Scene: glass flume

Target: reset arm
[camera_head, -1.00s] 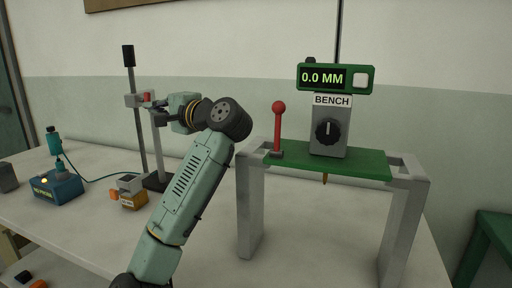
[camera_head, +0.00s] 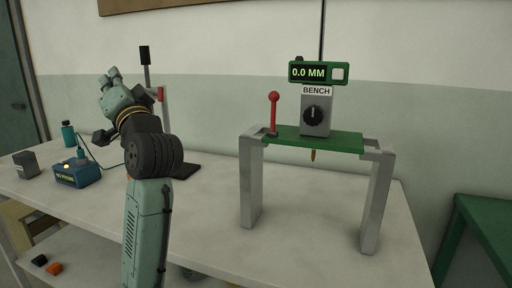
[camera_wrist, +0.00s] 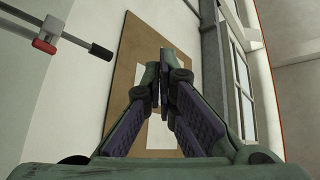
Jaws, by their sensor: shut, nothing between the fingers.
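My gripper (camera_wrist: 166,58) is shut and empty, with its two fingers together in the wrist view. In the head view my gripper (camera_head: 109,75) is raised at the left, above the level of the worktable (camera_head: 215,245). My arm is folded at a dark joint and stands up in front of the left part of the table. The fingers point up toward a brown board (camera_wrist: 118,92) on the wall in the wrist view. Nothing is held. My arm hides part of the table and the stand behind it.
A grey frame (camera_head: 250,190) with a green top, red lever (camera_head: 273,110) and 0.0 MM display (camera_head: 309,72) stands on the right. A stand with a red clamp (camera_wrist: 45,46) is close behind my arm. A blue box (camera_head: 78,174) and grey block (camera_head: 26,163) sit left.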

